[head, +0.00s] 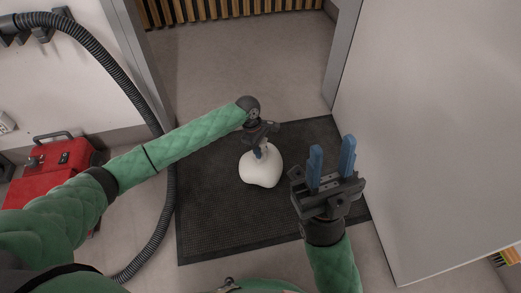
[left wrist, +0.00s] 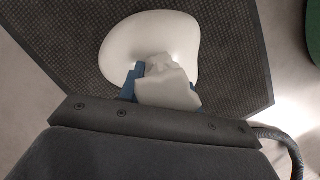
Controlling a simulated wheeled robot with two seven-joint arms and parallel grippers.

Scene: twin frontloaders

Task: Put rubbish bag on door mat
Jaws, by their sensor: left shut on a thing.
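The white rubbish bag (head: 261,169) is over the dark door mat (head: 210,215) in the head view. My left gripper (head: 261,152) is shut on the bag's gathered top. The left wrist view shows the bag (left wrist: 150,40) with its crumpled neck between the blue fingers (left wrist: 140,82), and the mat (left wrist: 232,75) behind it. I cannot tell whether the bag touches the mat or hangs just above it. My right gripper (head: 332,168) is open and empty, its two blue fingers apart, over the right part of the mat.
A doorway with a grey frame (head: 343,55) opens ahead onto bare floor. A large white panel (head: 435,130) stands on the right. A red case (head: 62,160) and a black corrugated hose (head: 160,205) are on the left.

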